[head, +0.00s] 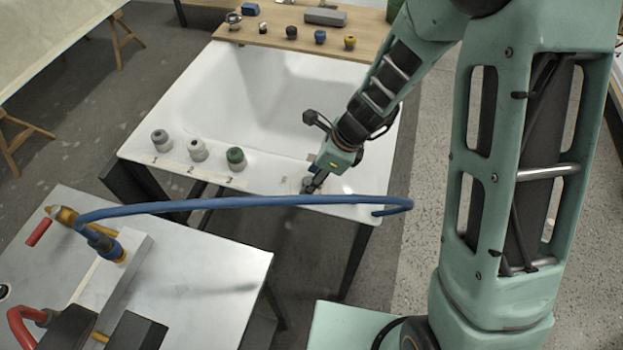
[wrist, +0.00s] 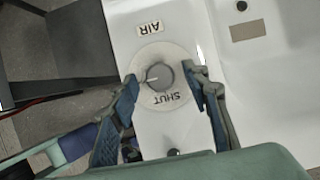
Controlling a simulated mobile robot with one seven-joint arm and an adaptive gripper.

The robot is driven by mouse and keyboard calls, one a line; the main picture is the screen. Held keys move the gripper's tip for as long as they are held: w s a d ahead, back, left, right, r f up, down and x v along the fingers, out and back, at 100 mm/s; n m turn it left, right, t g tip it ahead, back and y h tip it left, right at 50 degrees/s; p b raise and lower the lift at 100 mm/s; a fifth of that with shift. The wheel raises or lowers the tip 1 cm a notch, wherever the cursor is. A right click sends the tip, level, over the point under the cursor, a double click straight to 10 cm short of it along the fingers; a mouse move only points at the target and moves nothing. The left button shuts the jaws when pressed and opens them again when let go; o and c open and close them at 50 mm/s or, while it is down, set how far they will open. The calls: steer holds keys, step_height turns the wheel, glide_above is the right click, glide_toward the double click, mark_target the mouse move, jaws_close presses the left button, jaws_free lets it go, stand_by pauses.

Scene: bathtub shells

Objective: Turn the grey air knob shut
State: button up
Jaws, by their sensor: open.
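The grey air knob (wrist: 160,76) sits on a round pale dial on the tub's white rim, in the middle of the wrist view. Its white pointer line points left in that view. The word SHUT is printed upside down on the dial's lower side, and an AIR label (wrist: 150,29) lies just above the dial. My gripper (wrist: 163,78) is open, with one finger left and one right of the knob. In the head view my gripper (head: 313,184) is over the front rim and the knob cannot be made out.
A grey knob (head: 161,140), a white knob (head: 198,149) and a green knob (head: 236,158) stand along the tub's front rim, left of my gripper. A blue hose (head: 250,201) arcs across in front. A wooden board (head: 270,38) with small parts lies behind.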

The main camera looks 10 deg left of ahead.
steer(key=shift+a+f, duration=0.1)
steer(key=shift+f, duration=0.2)
steer(key=c, duration=1.2)
steer(key=shift+o, duration=0.2)
